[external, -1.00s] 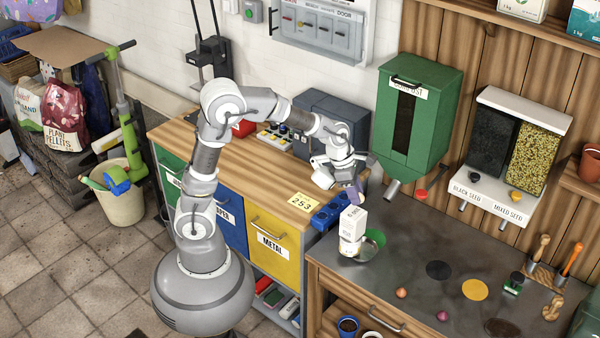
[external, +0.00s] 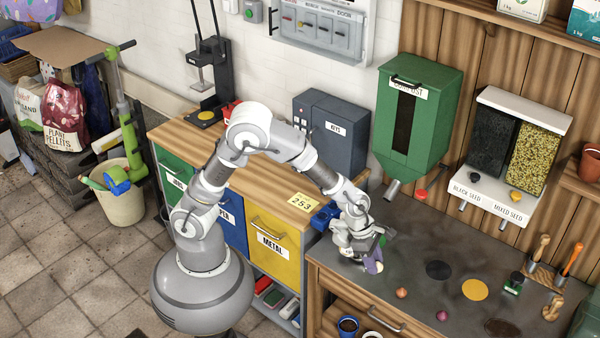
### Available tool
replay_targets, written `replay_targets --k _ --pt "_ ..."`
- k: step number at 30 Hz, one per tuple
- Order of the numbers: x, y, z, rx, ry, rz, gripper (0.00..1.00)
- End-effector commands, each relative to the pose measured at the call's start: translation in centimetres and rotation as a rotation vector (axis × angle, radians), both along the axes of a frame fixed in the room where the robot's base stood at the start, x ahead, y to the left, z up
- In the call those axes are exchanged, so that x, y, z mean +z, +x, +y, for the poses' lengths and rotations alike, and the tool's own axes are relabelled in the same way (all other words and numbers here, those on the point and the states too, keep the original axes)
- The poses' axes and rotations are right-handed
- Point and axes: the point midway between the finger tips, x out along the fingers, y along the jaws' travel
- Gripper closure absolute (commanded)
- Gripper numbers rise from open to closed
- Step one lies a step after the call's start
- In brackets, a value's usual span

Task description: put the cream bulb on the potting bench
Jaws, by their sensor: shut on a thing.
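My gripper (external: 374,259) is low over the left end of the potting bench (external: 340,268). Its fingers, partly purple, point down near the bench top. It is shut on a small pale thing at its tips, which looks like the cream bulb, though the fingers and wrist hide most of it. I cannot tell whether it touches the bench. A reddish-orange bulb (external: 402,293) and a magenta bulb (external: 442,315) lie on the bench to the right of my gripper.
A green pan edge (external: 386,239) shows behind my gripper. The green compost dispenser (external: 420,120) hangs above. The bench centre front is mostly clear.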

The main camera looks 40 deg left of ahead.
Motion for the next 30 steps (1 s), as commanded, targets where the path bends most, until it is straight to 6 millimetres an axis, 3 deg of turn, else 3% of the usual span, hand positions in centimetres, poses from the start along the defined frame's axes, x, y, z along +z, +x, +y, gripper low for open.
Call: replay_targets --k 1,6,10,15,24,30 --pt "-1.9 0.1 0.1 0.004 0.005 0.005 0.93" --pt "-7.6 0.2 0.2 0.007 0.005 0.006 0.93" --pt "-10.4 0.1 0.1 0.003 0.002 0.003 0.93" --pt "-11.7 0.9 -1.3 -0.002 -0.002 -0.001 0.93" --pt "-12.8 5.8 -8.7 -0.003 -0.002 -0.004 0.93" --pt "-13.1 8.3 -12.4 -0.001 -0.002 -0.002 0.93"
